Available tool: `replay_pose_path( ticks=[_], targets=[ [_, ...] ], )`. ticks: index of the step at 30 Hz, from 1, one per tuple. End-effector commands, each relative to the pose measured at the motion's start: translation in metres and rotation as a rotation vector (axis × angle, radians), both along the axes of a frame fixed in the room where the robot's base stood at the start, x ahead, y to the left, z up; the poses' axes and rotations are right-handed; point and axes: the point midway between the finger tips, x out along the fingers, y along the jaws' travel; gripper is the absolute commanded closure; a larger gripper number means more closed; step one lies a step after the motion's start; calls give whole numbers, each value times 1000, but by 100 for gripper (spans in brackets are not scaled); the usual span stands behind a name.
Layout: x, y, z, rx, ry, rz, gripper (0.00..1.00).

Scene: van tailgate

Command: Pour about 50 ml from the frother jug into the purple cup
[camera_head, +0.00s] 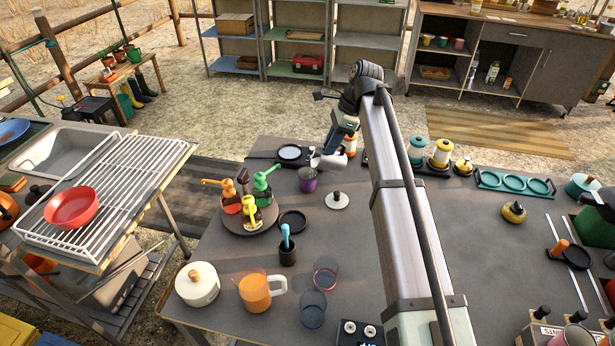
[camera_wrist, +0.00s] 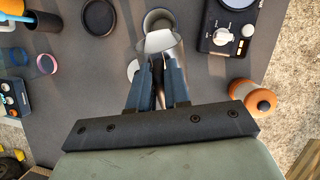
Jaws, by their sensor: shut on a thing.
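The grey metal frother jug (camera_head: 329,162) is held above the table in the head view, tilted with its mouth toward the left. My gripper (camera_head: 337,145) is shut on it from behind. In the wrist view the gripper's fingers (camera_wrist: 159,88) close on the jug (camera_wrist: 160,42). The purple cup (camera_head: 307,184) stands upright on the table, just below and left of the jug's mouth. A clear stream of liquid cannot be made out. The level inside the cup is too small to tell.
A black base with a round plate (camera_head: 289,153) lies behind the cup. A white lid with a dark knob (camera_head: 337,201) lies in front right. A round stand with several pump bottles (camera_head: 249,218) is at left. A dark coaster (camera_head: 293,221) lies in front.

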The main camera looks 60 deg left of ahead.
Motion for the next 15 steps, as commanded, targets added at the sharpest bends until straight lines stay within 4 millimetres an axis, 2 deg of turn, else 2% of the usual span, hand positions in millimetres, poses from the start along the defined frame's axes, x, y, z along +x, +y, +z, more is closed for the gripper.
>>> replay_pose_path(
  ticks=[15],
  targets=[
    [-5, 2, 4, -26, -55, 2, 100]
  ],
)
